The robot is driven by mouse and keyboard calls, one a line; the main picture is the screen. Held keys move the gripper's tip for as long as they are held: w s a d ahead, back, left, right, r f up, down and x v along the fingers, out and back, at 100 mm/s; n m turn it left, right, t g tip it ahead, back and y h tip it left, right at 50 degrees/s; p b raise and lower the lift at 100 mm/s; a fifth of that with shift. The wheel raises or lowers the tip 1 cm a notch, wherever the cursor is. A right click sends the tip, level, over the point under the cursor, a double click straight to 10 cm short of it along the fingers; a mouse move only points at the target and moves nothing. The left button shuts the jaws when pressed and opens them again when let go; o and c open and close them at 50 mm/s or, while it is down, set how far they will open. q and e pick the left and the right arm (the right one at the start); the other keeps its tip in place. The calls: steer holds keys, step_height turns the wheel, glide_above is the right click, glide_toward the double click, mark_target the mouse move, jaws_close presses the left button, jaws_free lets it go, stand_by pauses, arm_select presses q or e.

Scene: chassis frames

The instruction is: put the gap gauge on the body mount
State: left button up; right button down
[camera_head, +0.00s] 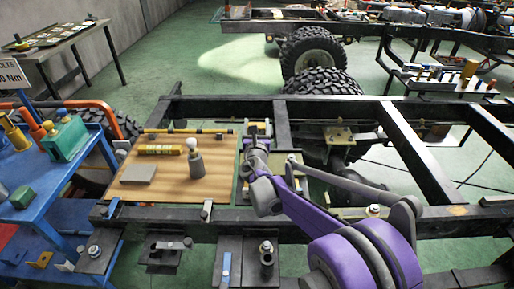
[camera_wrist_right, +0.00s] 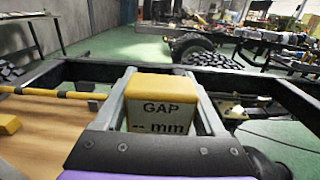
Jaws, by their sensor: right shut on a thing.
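My right gripper (camera_head: 258,130) reaches over the wooden board's right edge, by the black chassis frame. In the right wrist view its two grey fingers (camera_wrist_right: 164,98) stand either side of the gap gauge (camera_wrist_right: 160,112), a box with a yellow top and a pale face marked "GAP -- mm". The gripper is shut on it. In the head view the gauge is small and partly hidden by my wrist. Several black brackets sit along the near frame rail, one with a bolt (camera_head: 166,247); I cannot tell which is the body mount. My left gripper is not in view.
The wooden board (camera_head: 150,190) carries a yellow bar (camera_head: 160,149), a grey block (camera_head: 138,173) and a grey bottle-like piece (camera_head: 195,163). A blue cart (camera_head: 50,190) with tools stands at the left. Frame crossmembers (camera_head: 412,140) lie to the right of my arm.

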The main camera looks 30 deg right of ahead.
steer(key=shift+a+f+b, duration=0.1)
steer(key=shift+f+b, duration=0.6)
steer(key=shift+f, duration=2.2)
steer(key=shift+f, duration=0.1)
jaws_free()
steer(key=shift+r, duration=0.2)
steer(key=p+v, duration=0.1)
steer(key=v, duration=1.1)
